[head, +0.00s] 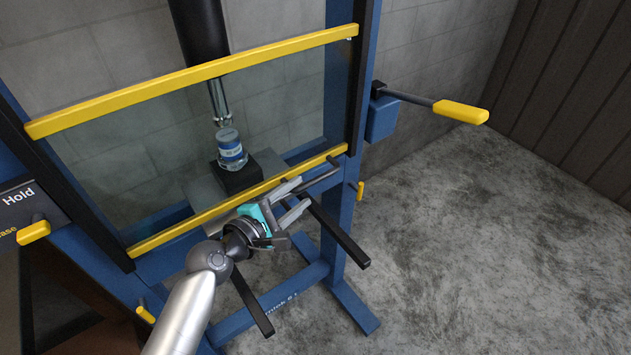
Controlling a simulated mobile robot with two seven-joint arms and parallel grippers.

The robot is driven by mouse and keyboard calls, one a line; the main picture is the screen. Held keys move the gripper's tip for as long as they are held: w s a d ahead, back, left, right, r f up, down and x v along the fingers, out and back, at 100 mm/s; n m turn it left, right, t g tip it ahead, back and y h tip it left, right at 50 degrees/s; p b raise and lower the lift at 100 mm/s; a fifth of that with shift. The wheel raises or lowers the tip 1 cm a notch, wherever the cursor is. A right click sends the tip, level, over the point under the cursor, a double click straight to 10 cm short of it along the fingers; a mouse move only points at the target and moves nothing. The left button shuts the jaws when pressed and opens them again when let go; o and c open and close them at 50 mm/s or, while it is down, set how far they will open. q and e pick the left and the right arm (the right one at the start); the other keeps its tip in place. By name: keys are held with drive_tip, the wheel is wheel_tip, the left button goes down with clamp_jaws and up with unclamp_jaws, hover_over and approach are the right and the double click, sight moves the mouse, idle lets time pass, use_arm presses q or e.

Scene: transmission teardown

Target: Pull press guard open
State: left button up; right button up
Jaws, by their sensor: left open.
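The press guard is a clear panel (110,165) with a yellow top bar (190,80) and a yellow bottom bar (180,232), held between dark side rails on the blue press frame. It is lowered in front of the ram. A dark grey handle rod (322,178) stands off the bottom bar near its right end. My left gripper (303,194) is open at this rod, with one finger above and one below its near end. I cannot tell whether the fingers touch the rod. My right gripper is out of view.
Behind the panel, a chrome ram (219,103) stands over a labelled cylinder (231,150) on a dark block (238,177). A yellow-gripped lever (460,111) juts out right. Dark bars (340,237) project forward below the guard. The floor (480,250) at right is clear.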

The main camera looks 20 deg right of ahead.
sight(310, 185)
use_arm(q)
drive_tip(key=b+x, duration=0.1)
drive_tip(key=x, duration=0.4)
drive_tip(key=shift+w+d+f+b, duration=0.1)
drive_tip(key=shift+w+d+b, duration=0.05)
drive_tip(key=shift+w+b, duration=0.15)
drive_tip(key=shift+x, duration=0.8)
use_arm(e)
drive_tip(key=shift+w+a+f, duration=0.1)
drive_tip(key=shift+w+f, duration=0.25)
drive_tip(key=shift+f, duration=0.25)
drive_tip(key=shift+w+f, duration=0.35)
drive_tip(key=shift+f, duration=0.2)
use_arm(q)
drive_tip(key=shift+c, duration=0.2)
clamp_jaws()
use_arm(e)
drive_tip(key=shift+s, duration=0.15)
